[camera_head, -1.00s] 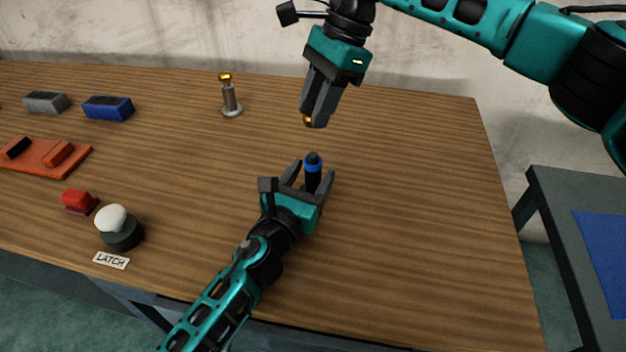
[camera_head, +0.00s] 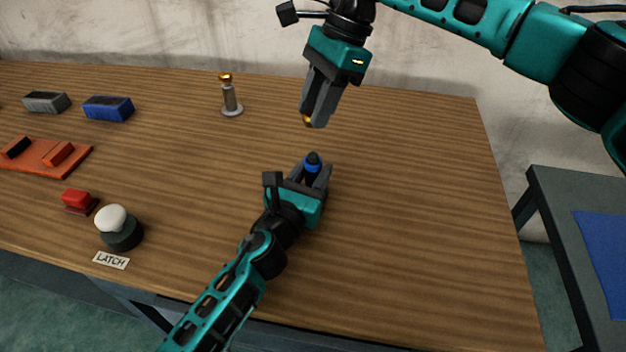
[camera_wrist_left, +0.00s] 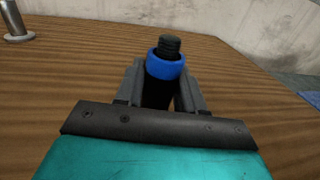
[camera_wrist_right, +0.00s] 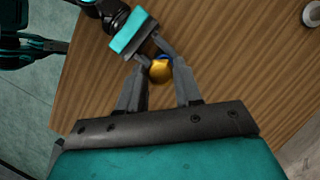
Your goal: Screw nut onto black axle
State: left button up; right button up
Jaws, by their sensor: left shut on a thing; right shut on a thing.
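The black axle (camera_head: 313,160) stands upright, with a blue collar (camera_wrist_left: 165,66) below its threaded black top (camera_wrist_left: 168,45). My left gripper (camera_head: 314,174) is shut on the axle below the collar, which hides the axle's lower part. The golden nut (camera_head: 307,119) is in my right gripper (camera_head: 316,122), shut on it above and behind the axle in the head view. The nut also shows between the fingertips in the right wrist view (camera_wrist_right: 159,70), with a bit of blue just behind it. The nut and axle are apart in the head view.
A grey post with a golden top (camera_head: 230,98) stands at the back. On the left are a grey block (camera_head: 46,102), a blue block (camera_head: 108,108), an orange tray (camera_head: 40,165), a red block (camera_head: 78,200) and a white-topped button (camera_head: 113,220). The table's right side is clear.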

dwell(0.3)
send_over(311, 155)
jog(key=shift+w+d+f, duration=0.1)
jog(key=shift+d+f, duration=0.05)
jog(key=shift+f, duration=0.65)
jog(key=shift+w+d+f, duration=0.1)
jog(key=shift+d+f, duration=0.05)
jog(key=shift+f, duration=0.7)
jog(key=shift+w+d+f, duration=0.1)
jog(key=shift+d+f, duration=0.05)
jog(key=shift+f, duration=0.65)
jog(key=shift+f, duration=0.1)
jog(key=shift+f, duration=0.8)
jog(key=shift+f, duration=0.6)
